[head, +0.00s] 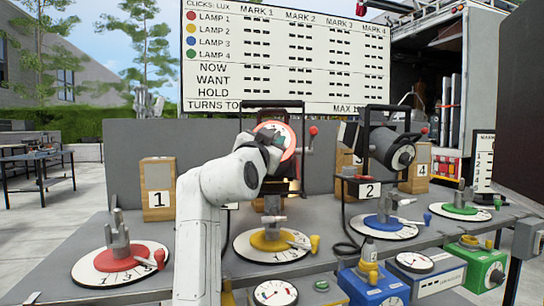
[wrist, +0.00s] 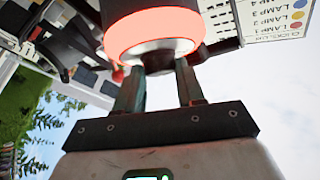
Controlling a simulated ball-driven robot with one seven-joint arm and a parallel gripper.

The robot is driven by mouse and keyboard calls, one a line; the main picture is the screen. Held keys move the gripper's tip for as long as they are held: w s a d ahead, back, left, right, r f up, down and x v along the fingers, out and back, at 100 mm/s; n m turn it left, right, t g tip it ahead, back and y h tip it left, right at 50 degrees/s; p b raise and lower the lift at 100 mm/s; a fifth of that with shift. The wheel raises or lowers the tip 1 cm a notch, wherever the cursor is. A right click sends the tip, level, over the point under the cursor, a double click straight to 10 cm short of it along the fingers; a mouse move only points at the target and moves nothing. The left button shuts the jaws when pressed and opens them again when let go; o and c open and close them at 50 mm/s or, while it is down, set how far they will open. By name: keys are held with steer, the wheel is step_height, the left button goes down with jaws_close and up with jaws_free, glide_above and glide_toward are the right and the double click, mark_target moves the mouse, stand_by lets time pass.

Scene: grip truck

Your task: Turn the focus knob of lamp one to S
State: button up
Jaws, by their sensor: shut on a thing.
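Lamp one, dark with a glowing red ring (head: 288,153) on its face, stands above the yellow dial (head: 258,244). The red ring (wrist: 150,30) fills the top of the wrist view. A pale round part, seemingly the focus knob (wrist: 152,49), sits in its middle. My gripper (wrist: 160,72) has its fingers on either side of this knob and is shut on it. In the head view my gripper (head: 277,142) is at the lamp's face and my arm partly covers the lamp. I cannot read any S mark or the knob's setting.
A second dark lamp (head: 392,150) stands right, above the blue dial (head: 383,227). An empty post stands on the red dial (head: 120,263) at left. Numbered wooden blocks, such as block 1 (head: 157,190), stand behind. Boxes with gauges, including a blue one (head: 372,290), line the front.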

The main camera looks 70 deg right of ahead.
steer(key=shift+w+m+g+b, duration=0.2)
steer(key=shift+m+g+b, duration=0.25)
steer(key=shift+m+g, duration=0.2)
steer(key=o, duration=1)
steer(key=v, duration=1)
steer(key=shift+s+a+p, duration=0.1)
steer(key=shift+a+p, duration=0.25)
steer(key=shift+a, duration=0.1)
